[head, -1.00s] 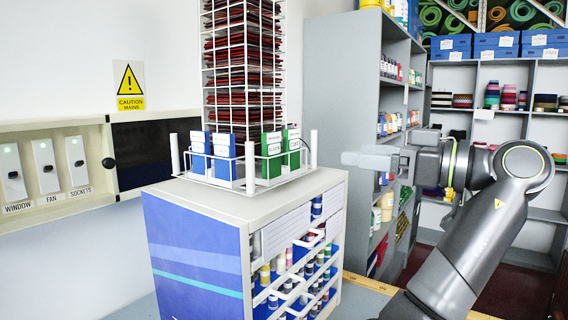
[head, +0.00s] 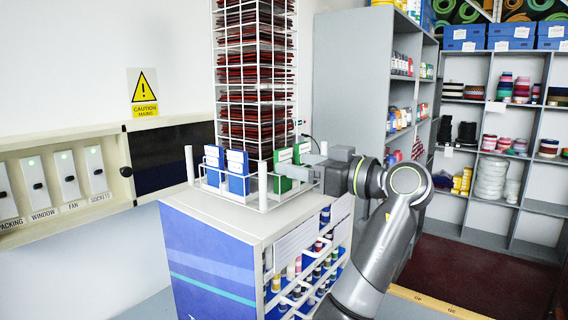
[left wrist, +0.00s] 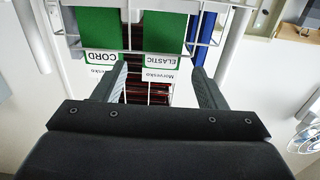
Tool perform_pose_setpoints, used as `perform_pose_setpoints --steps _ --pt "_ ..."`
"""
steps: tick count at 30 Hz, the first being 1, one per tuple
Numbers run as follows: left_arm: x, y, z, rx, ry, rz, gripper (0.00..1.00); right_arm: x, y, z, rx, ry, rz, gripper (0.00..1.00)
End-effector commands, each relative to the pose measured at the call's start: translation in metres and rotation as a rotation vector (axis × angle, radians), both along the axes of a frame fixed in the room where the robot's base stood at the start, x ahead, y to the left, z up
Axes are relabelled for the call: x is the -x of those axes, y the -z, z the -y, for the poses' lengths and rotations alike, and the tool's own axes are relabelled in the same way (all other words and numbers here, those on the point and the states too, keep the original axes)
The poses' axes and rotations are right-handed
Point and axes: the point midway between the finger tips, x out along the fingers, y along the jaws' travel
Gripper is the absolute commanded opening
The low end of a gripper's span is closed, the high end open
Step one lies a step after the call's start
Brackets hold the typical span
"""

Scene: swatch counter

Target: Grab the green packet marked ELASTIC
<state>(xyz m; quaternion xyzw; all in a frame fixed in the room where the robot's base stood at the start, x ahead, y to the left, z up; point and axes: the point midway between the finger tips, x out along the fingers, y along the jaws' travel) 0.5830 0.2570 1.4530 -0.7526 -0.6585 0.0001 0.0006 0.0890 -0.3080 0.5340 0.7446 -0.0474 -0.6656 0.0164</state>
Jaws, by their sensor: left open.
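The green packet marked ELASTIC (left wrist: 162,28) stands in a white wire rack, its label upside down in the left wrist view. In the head view it is the nearer green packet (head: 281,184), partly covered by my gripper. A second green packet, marked CORD (left wrist: 102,28), stands beside it; its label (head: 301,147) shows in the head view. My left gripper (left wrist: 159,72) is open, its fingers pointing at the packets. ELASTIC lies roughly ahead of the gap between the fingers, with CORD in line with the left-hand finger. I cannot tell whether the fingertips touch anything.
Blue packets (head: 237,172) stand left of the green ones. The wire rack (head: 263,190) has upright white corner posts and sits on a cabinet (head: 212,248). A tall wire tower of dark red swatches (head: 255,75) rises behind. Grey shelves (head: 352,75) stand to the right.

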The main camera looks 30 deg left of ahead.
Motion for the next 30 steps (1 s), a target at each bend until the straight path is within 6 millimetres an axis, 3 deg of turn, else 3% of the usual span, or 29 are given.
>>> perform_pose_setpoints --steps 1,6,16,26,30 --pt "0.0 -0.005 -0.006 -0.001 -0.002 -0.001 0.65 0.002 -0.01 0.0 0.0 0.001 -0.002 0.36" --pt "-0.003 -0.002 -0.024 -0.001 -0.002 -0.001 0.65 0.005 -0.019 -0.002 -0.003 0.002 -0.007 0.36" --pt "-0.004 0.0 -0.028 0.0 0.0 0.001 0.64 0.005 -0.019 -0.004 -0.006 0.003 -0.008 0.36" --pt "-0.004 0.0 -0.027 -0.001 0.0 0.0 0.21 0.005 -0.019 -0.004 -0.005 0.003 -0.009 0.36" --pt "-0.004 0.0 -0.027 -0.001 0.0 0.001 0.17 0.005 -0.019 -0.003 -0.004 0.002 -0.009 0.36"
